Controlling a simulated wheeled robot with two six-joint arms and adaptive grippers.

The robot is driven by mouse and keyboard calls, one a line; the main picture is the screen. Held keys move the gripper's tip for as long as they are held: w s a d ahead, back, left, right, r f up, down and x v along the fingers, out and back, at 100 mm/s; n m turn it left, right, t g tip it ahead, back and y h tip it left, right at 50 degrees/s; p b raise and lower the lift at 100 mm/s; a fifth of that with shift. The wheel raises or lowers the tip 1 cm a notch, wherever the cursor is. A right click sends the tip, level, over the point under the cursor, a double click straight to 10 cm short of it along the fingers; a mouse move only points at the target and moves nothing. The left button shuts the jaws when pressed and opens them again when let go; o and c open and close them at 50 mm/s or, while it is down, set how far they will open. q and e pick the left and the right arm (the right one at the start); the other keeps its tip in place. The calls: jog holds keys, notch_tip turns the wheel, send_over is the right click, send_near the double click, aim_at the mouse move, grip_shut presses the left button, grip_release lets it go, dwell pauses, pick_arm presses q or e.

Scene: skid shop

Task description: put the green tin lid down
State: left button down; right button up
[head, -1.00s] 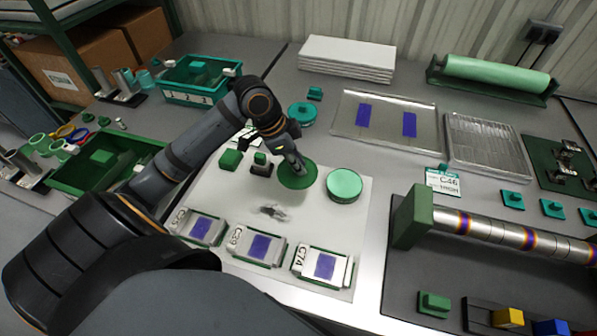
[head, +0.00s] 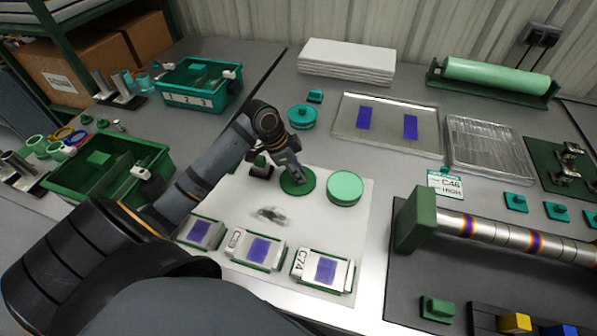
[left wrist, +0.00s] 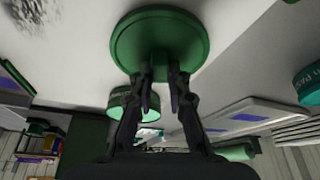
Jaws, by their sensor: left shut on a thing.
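The dark green tin lid (head: 298,183) is at my left gripper (head: 289,171), over the pale sheet (head: 225,207) on the bench. The left gripper is shut on it. In the left wrist view the lid (left wrist: 160,36) is round, with its knob between the fingertips (left wrist: 160,82). It looks about level with the sheet; I cannot tell whether it touches. A light green round tin (head: 344,187) stands just right of the lid, a small gap apart. My right gripper is not in view.
Several labelled blocks with blue patches, such as one marked C74 (head: 323,268), line the sheet's front. A dark smudge (head: 269,214) marks the sheet. A teal round tin (head: 302,116) stands behind. A green-ended roller (head: 480,228) lies to the right.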

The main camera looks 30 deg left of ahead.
pick_arm(q)
jog(key=shift+f, duration=0.15)
jog(key=c, duration=1.3)
grip_release()
jog(key=p+v, duration=0.3)
jog(key=v, duration=0.9)
jog(key=shift+r, duration=0.25)
